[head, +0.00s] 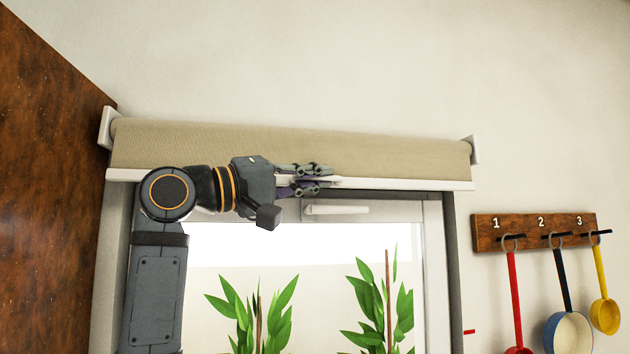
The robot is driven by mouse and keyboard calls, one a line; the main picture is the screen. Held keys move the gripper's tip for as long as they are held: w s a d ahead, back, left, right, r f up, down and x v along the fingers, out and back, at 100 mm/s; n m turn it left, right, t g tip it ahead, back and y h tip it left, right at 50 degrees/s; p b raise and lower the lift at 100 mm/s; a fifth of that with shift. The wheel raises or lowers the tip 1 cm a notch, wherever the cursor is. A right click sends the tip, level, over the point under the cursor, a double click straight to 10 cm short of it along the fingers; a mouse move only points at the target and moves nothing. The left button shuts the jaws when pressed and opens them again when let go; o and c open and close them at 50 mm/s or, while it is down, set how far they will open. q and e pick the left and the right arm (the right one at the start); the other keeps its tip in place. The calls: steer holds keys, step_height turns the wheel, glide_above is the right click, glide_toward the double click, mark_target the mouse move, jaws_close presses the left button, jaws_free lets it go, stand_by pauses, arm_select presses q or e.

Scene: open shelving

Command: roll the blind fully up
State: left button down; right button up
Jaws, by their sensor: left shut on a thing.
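The beige blind (290,146) is wound in a thick roll between two white end brackets above the window. Its white bottom bar (410,184) lies right under the roll, and almost no cloth hangs below. My left gripper (325,181) comes in from the left in the head view and is shut on the bottom bar near its middle. A white tab or handle part shows between its fingers. The left arm covers part of the bar's left half. My right gripper is not in view.
The window (432,270) below is uncovered, with a white handle (336,209) on its frame and green plants (385,310) behind. A brown wooden panel (45,180) stands at the left. A numbered rack (485,233) with hanging ladles is on the wall at the right.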

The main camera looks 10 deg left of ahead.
arm_select(q)
steer(key=shift+s+r, duration=0.15)
steer(key=shift+r, duration=0.2)
steer(key=c, duration=1.7)
jaws_free()
steer(key=shift+f, duration=0.1)
steer(key=v, duration=0.7)
steer(key=shift+a+f, duration=0.1)
steer(key=shift+f, duration=0.05)
steer(key=shift+a, duration=0.15)
